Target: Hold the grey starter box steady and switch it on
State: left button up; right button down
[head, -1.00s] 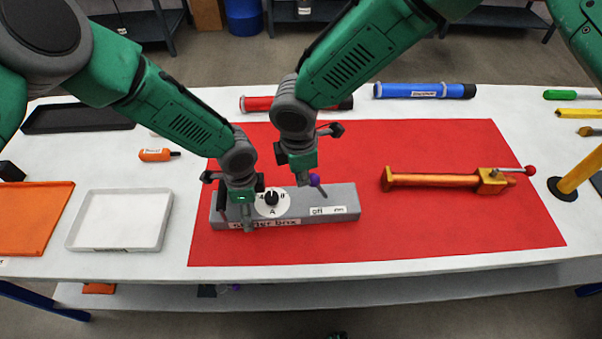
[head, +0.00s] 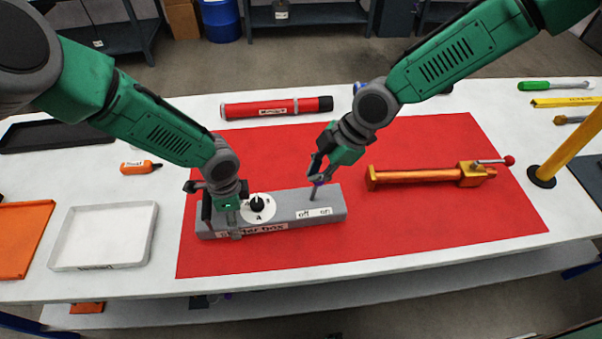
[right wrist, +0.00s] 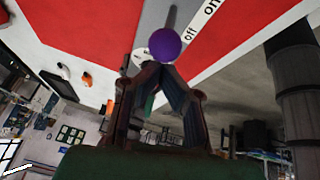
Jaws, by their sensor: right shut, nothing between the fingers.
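The grey starter box (head: 280,222) lies on the red mat, with a dial on a white disc (head: 258,206) and "off" and "on" labels on top. My left gripper (head: 228,220) is at the box's left end, its fingers closed over it; the contact is partly hidden. A lever (head: 314,194) with a purple knob rises behind the labels, leaning slightly right, towards "on". My right gripper (head: 318,176) is shut and empty, its fingertips at the knob. The right wrist view shows the purple knob (right wrist: 165,45) just beyond the closed fingertips (right wrist: 157,66).
An orange pump-like tool (head: 430,175) lies right of the box on the red mat (head: 420,235). A red tube (head: 275,108) lies behind it. A white tray (head: 104,236) stands left. A yellow post (head: 570,148) stands right. The mat's front right is clear.

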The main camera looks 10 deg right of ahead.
pick_arm(q)
jog(key=shift+s+f, duration=0.15)
jog(key=shift+s, duration=0.05)
pick_arm(e)
jog(key=shift+s+d+f, duration=0.1)
jog(key=shift+d, duration=0.55)
jog(key=shift+a+r, duration=0.1)
jog(key=shift+r, duration=0.75)
pick_arm(q)
jog(key=shift+w, duration=0.1)
pick_arm(e)
jog(key=d+f+v, duration=0.1)
jog(key=d+v, duration=0.1)
jog(key=v, duration=0.7)
jog(key=shift+d+r, duration=0.2)
jog(key=shift+r, duration=0.15)
